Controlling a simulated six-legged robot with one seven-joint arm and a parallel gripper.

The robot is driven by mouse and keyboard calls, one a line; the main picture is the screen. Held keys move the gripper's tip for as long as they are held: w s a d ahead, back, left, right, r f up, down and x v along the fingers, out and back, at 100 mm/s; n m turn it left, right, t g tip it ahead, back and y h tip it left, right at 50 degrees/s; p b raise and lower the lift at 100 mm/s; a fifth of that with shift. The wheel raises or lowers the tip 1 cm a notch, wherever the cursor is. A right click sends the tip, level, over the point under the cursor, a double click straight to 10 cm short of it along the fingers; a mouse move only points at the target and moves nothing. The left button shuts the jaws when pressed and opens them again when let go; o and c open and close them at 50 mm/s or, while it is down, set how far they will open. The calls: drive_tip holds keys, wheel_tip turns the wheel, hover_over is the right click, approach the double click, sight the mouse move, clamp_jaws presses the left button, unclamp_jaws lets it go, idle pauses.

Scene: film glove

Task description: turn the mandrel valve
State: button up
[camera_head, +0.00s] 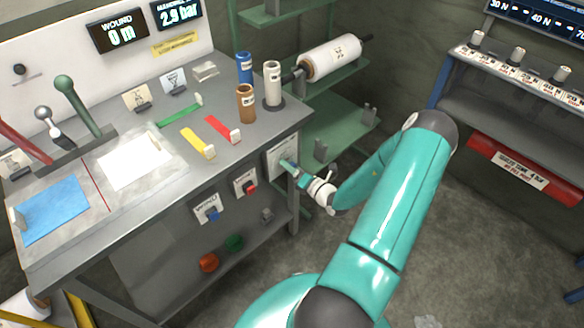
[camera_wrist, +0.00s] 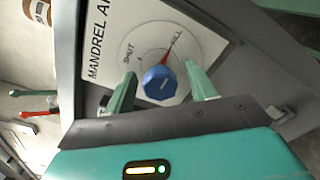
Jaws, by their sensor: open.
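The mandrel valve is a blue faceted knob (camera_wrist: 160,85) on a white plate (camera_wrist: 110,28) in the wrist view. The plate's lettering begins "MANDREL A" and runs out of view. A red pointer (camera_wrist: 169,52) at the knob points up and slightly right, toward the FILL mark; the SHUT mark is to its left. My gripper (camera_wrist: 161,74) is open, with one green finger on each side of the knob. Gaps show between the fingers and the knob. In the head view my gripper (camera_head: 290,167) is at the plate (camera_head: 281,150) on the bench's right end; the knob is hidden there.
The grey bench (camera_head: 245,152) carries a brown roll (camera_head: 246,104), a white roll (camera_head: 272,84) and coloured strips. Two small switch plates are on its front, left of my gripper. A green shelf (camera_head: 345,128) stands close behind. Floor to the right is mostly clear.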

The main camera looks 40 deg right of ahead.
drive_tip(key=c, duration=1)
drive_tip(key=shift+o, duration=0.2)
drive_tip(key=shift+n, duration=0.4)
drive_tip(key=n, duration=1.2)
drive_tip(key=shift+s+n, duration=0.1)
drive_tip(key=shift+n, duration=2.5)
